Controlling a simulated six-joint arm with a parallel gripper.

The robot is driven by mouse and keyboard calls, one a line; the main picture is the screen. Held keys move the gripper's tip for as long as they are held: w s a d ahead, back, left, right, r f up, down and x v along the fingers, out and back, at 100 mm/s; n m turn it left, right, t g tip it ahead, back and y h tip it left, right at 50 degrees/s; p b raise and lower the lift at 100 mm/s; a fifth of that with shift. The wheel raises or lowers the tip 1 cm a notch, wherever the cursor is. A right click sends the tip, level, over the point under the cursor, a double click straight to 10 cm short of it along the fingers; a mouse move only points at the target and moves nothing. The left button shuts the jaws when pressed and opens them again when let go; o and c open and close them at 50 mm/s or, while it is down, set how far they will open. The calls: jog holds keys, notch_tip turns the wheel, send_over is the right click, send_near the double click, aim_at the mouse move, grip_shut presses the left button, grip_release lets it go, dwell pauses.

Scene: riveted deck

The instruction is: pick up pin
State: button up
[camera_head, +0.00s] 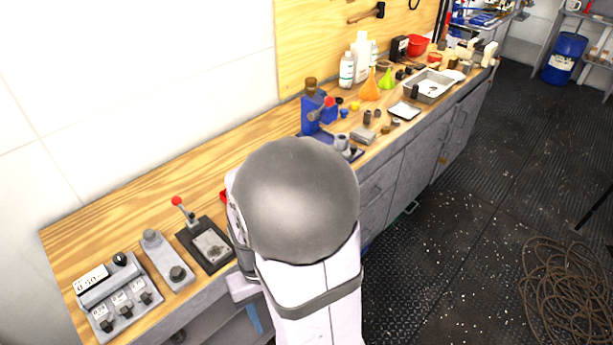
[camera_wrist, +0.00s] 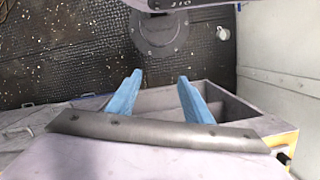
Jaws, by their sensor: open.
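I cannot make out a pin in either view. My arm covers the middle of the bench in the head view and may hide things behind it. My gripper (camera_wrist: 160,76) shows in the wrist view as two blue fingers, spread apart with nothing between them. The fingers are over or beside an open grey box-like compartment (camera_wrist: 238,108), perhaps a drawer. In the head view only a bit of blue finger (camera_head: 253,318) shows, beside the bench's front side.
The wooden bench (camera_head: 140,192) carries a control box (camera_head: 118,290), a lever fixture (camera_head: 210,245) and a blue press (camera_head: 312,115). Bottles (camera_head: 361,55), funnels (camera_head: 371,88) and a metal tray (camera_head: 432,84) stand farther back. Coiled rope (camera_head: 565,285) lies on the floor.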

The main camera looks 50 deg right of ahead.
jog(key=w+d+f+m+t+p, duration=0.1)
jog(key=w+d+f+m, duration=0.15)
jog(key=w+d, duration=0.65)
jog(key=w+d+f+m+t+p, duration=0.1)
jog(key=w+d+m, duration=0.2)
jog(key=d, duration=1.2)
jog(key=w+d+r+t+h, duration=0.3)
jog(key=w+d+r+h, duration=0.1)
jog(key=w+d+r, duration=0.75)
jog(key=shift+w+p+x, duration=0.2)
jog(key=shift+p+x, duration=0.5)
jog(key=shift+x, duration=0.85)
jog(key=shift+w+p+x, duration=0.15)
jog(key=shift+p+x, duration=0.5)
jog(key=shift+x, duration=0.9)
jog(key=shift+w+p+x, duration=0.2)
jog(key=shift+p+x, duration=0.5)
jog(key=shift+x, duration=0.8)
jog(key=shift+a, duration=0.2)
grip_shut()
